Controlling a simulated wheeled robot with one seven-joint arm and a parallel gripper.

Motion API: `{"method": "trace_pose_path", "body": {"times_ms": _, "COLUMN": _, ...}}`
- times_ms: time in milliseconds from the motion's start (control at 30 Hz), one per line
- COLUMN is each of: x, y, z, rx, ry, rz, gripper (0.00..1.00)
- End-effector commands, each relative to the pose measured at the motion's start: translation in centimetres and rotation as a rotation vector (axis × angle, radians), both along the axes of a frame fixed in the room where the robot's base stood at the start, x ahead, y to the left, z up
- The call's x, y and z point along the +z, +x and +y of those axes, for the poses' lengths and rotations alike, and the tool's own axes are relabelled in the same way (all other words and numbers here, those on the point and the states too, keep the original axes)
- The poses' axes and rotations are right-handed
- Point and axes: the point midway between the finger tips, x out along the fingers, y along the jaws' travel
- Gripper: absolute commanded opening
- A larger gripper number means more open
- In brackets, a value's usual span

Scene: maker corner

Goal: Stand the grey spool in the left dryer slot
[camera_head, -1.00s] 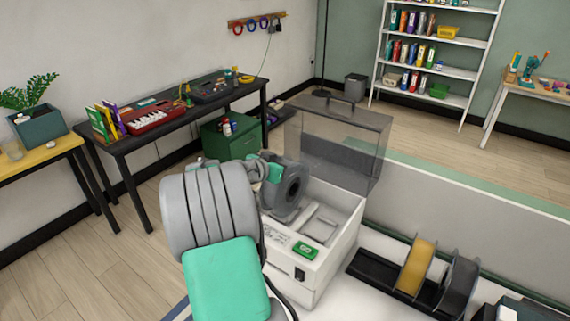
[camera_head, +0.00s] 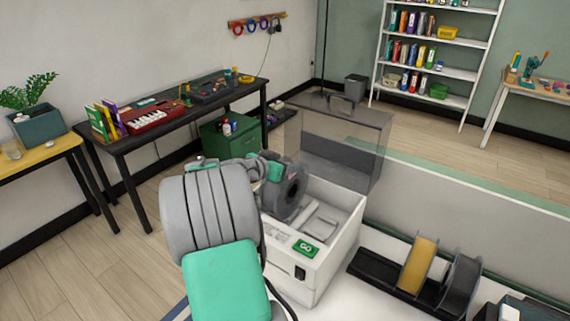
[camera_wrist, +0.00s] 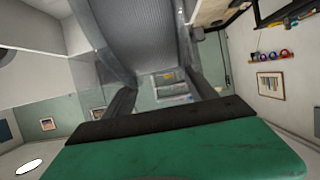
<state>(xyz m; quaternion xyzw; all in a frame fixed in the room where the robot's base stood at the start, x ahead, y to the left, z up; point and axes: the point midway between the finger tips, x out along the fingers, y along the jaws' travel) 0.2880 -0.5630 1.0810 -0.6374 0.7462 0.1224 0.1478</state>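The grey spool (camera_head: 291,190) stands upright at the left end of the white dryer (camera_head: 322,262), its lower part inside the dryer walls. Whether it rests on the slot floor is hidden. My gripper (camera_head: 277,180) reaches in from the left and holds the spool. In the wrist view the spool (camera_wrist: 150,38) fills the space between the two dark fingers (camera_wrist: 162,95), which lie along its sides. The dryer's clear lid (camera_head: 335,140) is raised and open at the back. The bay right of the spool (camera_head: 320,224) looks empty.
A black rack (camera_head: 375,270) to the right holds a yellow spool (camera_head: 417,266) and a dark spool (camera_head: 460,287). A black workbench (camera_head: 170,120) with a red keyboard and tools stands behind left. A bookshelf (camera_head: 455,70) stands far back.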

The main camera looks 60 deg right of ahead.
Motion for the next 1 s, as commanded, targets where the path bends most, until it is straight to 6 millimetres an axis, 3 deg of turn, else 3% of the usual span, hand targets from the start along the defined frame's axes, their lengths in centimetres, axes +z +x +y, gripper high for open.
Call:
{"method": "trace_pose_path", "body": {"times_ms": 200, "x": -0.3, "y": 0.0, "z": 0.1, "rx": 0.000, "ry": 0.004, "rz": 0.002, "gripper": 0.84}}
{"method": "trace_pose_path", "body": {"times_ms": 500, "x": -0.6, "y": 0.0, "z": 0.5, "rx": 0.002, "ry": 0.011, "rz": 0.006, "gripper": 0.84}}
{"method": "trace_pose_path", "body": {"times_ms": 800, "x": 1.6, "y": 1.0, "z": 5.6, "rx": 0.005, "ry": 0.005, "rz": 0.003, "gripper": 0.84}}
{"method": "trace_pose_path", "body": {"times_ms": 1000, "x": 2.6, "y": 1.1, "z": 7.2, "rx": 0.000, "ry": 0.005, "rz": 0.002, "gripper": 0.84}}
